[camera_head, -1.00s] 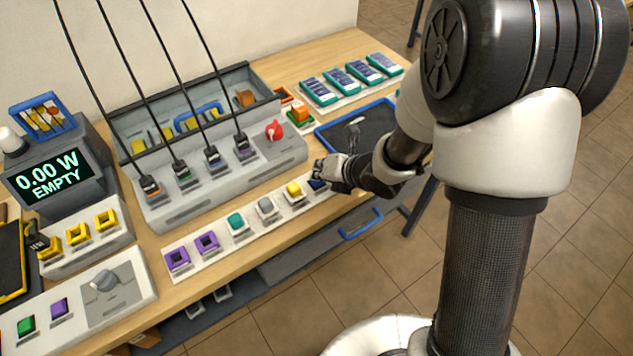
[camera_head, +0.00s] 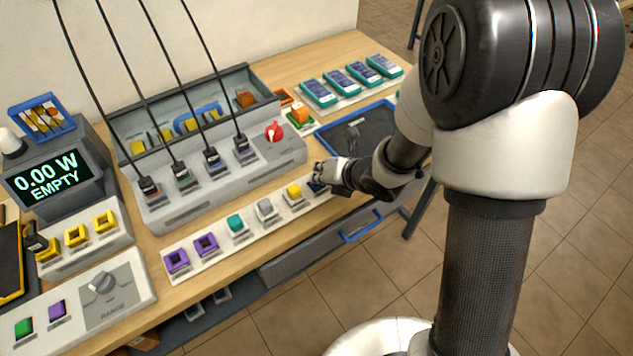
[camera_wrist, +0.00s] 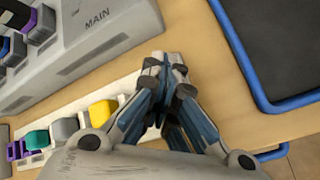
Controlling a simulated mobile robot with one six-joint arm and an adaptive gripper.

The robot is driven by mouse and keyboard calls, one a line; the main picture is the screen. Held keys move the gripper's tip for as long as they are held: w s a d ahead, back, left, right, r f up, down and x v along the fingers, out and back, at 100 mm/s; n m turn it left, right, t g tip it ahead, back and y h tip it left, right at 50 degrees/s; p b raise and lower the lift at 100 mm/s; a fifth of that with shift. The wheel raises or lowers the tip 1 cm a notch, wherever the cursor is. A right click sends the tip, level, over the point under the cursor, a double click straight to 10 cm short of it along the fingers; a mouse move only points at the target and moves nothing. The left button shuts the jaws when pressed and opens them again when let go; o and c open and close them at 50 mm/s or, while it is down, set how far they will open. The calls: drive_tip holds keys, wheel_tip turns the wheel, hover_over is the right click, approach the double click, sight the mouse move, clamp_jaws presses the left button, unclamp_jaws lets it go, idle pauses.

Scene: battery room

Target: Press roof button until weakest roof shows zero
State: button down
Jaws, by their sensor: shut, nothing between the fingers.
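My gripper (camera_head: 320,174) is shut and empty, at the right end of a white strip of buttons (camera_head: 217,256) near the table's front edge. In the wrist view its closed fingertips (camera_wrist: 168,66) are over the strip's right end. A dark blue button (camera_head: 313,186) there is mostly hidden by the gripper. I cannot read which is the roof button. A display (camera_head: 50,178) reads "0.00 W EMPTY". Contact with a button cannot be told.
A grey panel with cabled plugs (camera_head: 185,208) and a red knob (camera_head: 274,131) stands behind the strip. A blue-rimmed dark tray (camera_head: 368,123) lies right of the gripper. Several teal devices (camera_head: 318,93) are at the back. A range dial (camera_head: 101,283) is at the front left.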

drive_tip(key=shift+r, duration=0.15)
drive_tip(key=shift+r+p, duration=0.4)
drive_tip(key=shift+r, duration=0.25)
wheel_tip(320, 180, up, 5)
drive_tip(key=p, duration=0.3)
drive_tip(key=shift+p, duration=0.35)
drive_tip(key=shift+r, duration=0.1)
idle(0.6)
